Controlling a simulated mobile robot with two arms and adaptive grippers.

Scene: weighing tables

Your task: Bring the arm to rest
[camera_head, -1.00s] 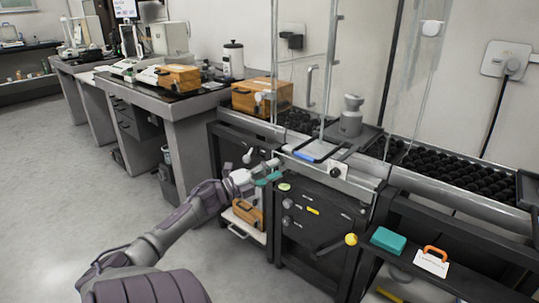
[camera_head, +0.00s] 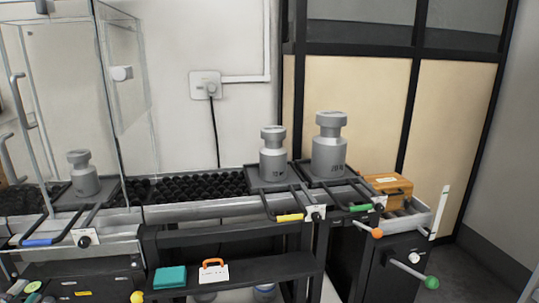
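What looks like the tip of my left gripper (camera_head: 14,288) shows at the lower left corner of the head view, beside the dark front of a weighing table. Most of it and its arm are cut off by the picture edge. I cannot tell whether its fingers are open or shut, or whether they hold anything. My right gripper and arm are not in view.
Three grey weights stand on dark trays along the bench: left (camera_head: 84,175), middle (camera_head: 273,155), right (camera_head: 329,147). An orange-brown case (camera_head: 387,186) sits at right. A teal box (camera_head: 170,277) and a white tag with an orange handle (camera_head: 213,272) lie on the lower shelf.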

